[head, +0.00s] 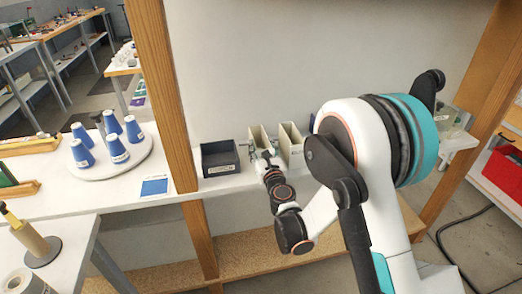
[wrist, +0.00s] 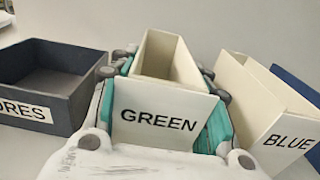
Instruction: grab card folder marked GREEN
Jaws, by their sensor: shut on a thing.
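The card folder marked GREEN (wrist: 158,116) is a cream, open-topped holder with black letters on its front, in the middle of the wrist view. My gripper (wrist: 165,120) has one teal-lined finger on each side of it and is shut on it. In the head view the same folder (head: 258,138) stands on the white shelf, and my gripper (head: 267,160) reaches it from the front. The lower part of the folder is hidden by my gripper, so I cannot tell whether it is lifted.
A cream folder marked BLUE (wrist: 270,115) stands close on the right; it also shows in the head view (head: 291,143). A dark box (head: 219,158) with a partly readable label stands on the left. Several blue cones on a round white board (head: 112,165) are farther left.

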